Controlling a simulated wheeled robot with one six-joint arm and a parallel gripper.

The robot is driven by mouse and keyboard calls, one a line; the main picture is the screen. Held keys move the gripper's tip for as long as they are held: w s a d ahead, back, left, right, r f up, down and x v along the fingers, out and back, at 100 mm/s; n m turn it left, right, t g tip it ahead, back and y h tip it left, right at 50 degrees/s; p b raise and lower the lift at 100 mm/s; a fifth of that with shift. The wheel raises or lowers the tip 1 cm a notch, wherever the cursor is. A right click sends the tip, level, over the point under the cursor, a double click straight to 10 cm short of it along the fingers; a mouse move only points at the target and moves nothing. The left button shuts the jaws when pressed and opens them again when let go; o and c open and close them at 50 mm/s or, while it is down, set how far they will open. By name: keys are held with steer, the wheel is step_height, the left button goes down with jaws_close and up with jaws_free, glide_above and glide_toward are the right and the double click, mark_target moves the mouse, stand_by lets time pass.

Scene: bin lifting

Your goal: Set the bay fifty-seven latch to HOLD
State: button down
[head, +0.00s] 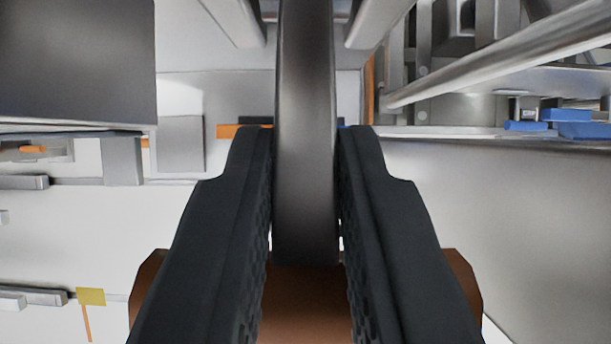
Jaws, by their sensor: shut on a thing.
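My gripper (305,190) fills the lower middle of the head view. Its two dark textured fingers are shut on a grey metal bar (306,120). The bar runs upright in the picture, from the top edge down between the fingers. Its lower end shows just above a brown part at the bottom. I cannot tell whether this bar is the latch handle. No bay number or HOLD marking is readable.
A dark grey box-like panel (75,60) is at the upper left. A metal rail (500,62) slants across the upper right, above a shelf with blue blocks (585,130). A yellow tag (91,296) is at the lower left. A plain grey surface (500,210) lies at the right.

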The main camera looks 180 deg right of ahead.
steer(key=shift+w+r, duration=0.1)
steer(key=shift+r, duration=0.1)
stand_by(0.7)
jaws_free()
steer(key=shift+f, duration=0.1)
steer(key=v, duration=1.7)
stand_by(0.5)
